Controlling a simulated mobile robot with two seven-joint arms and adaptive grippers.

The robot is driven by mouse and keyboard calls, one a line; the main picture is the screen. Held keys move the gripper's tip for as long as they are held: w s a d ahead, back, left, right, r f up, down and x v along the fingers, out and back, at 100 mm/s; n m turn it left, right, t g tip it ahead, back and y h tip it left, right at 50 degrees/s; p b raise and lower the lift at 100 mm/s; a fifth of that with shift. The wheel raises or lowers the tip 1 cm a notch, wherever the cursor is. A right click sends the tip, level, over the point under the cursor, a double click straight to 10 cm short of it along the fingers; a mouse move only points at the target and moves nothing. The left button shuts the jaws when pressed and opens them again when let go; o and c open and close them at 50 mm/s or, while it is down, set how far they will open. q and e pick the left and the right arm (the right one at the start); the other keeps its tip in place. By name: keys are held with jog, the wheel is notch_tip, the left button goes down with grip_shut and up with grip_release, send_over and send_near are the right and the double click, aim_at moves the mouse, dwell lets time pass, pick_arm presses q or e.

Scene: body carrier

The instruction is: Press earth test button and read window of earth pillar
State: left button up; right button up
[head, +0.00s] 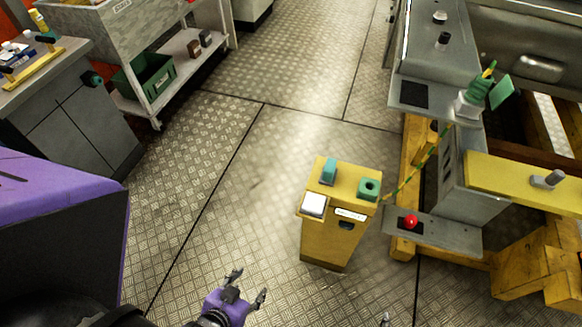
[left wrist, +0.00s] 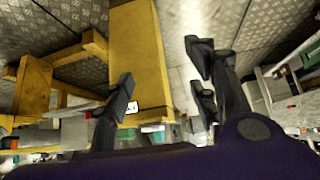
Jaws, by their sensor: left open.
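The earth pillar (head: 328,240) is a yellow box standing on the floor. Its top carries a teal block (head: 328,171), a green round piece with a dark centre (head: 368,188) and a white square plate (head: 314,204). A white label (head: 350,214) and a small dark window (head: 346,225) sit on the sloped face; no reading is legible. I cannot tell which part is the test button. My purple left gripper (head: 248,285) is open and empty, in front of the pillar and left of it, apart from it. The left wrist view shows a yellow body (left wrist: 137,55), probably the pillar, beyond the open fingers.
A green-yellow cable (head: 412,176) runs from the pillar to a green clamp (head: 480,92) on the grey body carrier. A grey plate with a red button (head: 411,221) juts out right of the pillar. A purple cabinet (head: 60,205) stands left. Floor between is clear.

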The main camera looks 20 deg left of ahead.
pick_arm(q)
jog(key=shift+a, duration=0.25)
jog(key=c, duration=1.1)
jog(key=shift+a, duration=0.15)
grip_shut()
pick_arm(e)
jog(key=shift+s+f, duration=0.25)
jog(key=shift+s, duration=0.6)
jog(key=shift+w+a, duration=0.1)
jog(key=shift+w, duration=0.1)
jog(key=shift+w+a+r, duration=0.1)
jog(key=shift+w+r, duration=0.05)
jog(key=shift+w, duration=0.25)
pick_arm(q)
jog(key=shift+d, duration=0.2)
pick_arm(e)
jog(key=shift+s, duration=0.15)
